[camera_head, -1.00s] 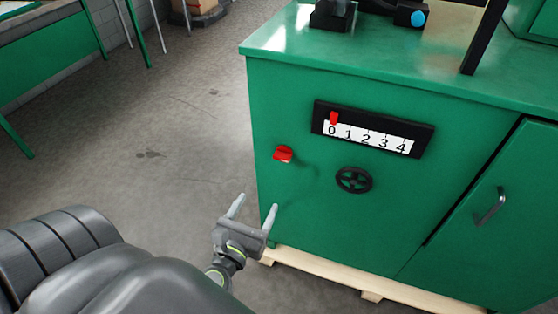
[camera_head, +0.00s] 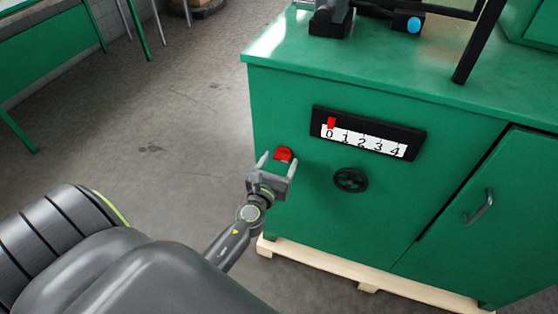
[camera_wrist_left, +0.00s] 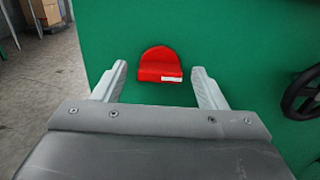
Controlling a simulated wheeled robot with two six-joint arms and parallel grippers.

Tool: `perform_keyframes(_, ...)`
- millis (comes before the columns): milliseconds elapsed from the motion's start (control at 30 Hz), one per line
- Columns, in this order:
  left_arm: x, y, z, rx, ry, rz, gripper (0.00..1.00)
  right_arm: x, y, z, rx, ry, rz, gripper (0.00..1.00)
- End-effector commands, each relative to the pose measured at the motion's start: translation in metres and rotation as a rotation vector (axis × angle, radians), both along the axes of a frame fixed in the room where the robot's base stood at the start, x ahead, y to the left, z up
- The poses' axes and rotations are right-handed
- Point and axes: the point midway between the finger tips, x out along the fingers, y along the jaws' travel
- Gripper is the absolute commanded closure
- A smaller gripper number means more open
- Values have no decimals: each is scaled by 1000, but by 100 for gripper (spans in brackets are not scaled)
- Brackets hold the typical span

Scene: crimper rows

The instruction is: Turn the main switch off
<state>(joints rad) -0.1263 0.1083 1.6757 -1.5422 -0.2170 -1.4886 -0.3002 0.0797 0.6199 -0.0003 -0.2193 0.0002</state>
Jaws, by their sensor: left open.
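The main switch is a red knob (camera_head: 284,154) on the front of the green cabinet (camera_head: 300,220), near its left edge. In the left wrist view the red knob (camera_wrist_left: 160,65) shows a rounded top and a small white mark at its lower right. My left gripper (camera_head: 278,160) is open in front of the knob. In the left wrist view its two fingers (camera_wrist_left: 158,88) stand to the left and right of the knob, with gaps on both sides. I cannot tell how far the fingertips are from the panel. My right gripper is not in view.
A black handwheel (camera_head: 350,180) sits right of the knob and also shows in the left wrist view (camera_wrist_left: 302,92). Above is a scale (camera_head: 366,138) with a red pointer at 0. A wooden pallet (camera_head: 330,265) lies under the cabinet.

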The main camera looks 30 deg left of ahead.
Motion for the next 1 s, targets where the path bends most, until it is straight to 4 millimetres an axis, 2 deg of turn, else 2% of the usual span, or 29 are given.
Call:
perform_keyframes(333, 4, 1, 0, -1, 0, 0, 35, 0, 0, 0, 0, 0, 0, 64)
perform_keyframes(667, 3, 1, 0, -1, 0, 0, 78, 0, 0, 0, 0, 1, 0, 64)
perform_keyframes(1000, 3, 1, -1, -47, -11, 0, 79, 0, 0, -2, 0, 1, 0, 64)
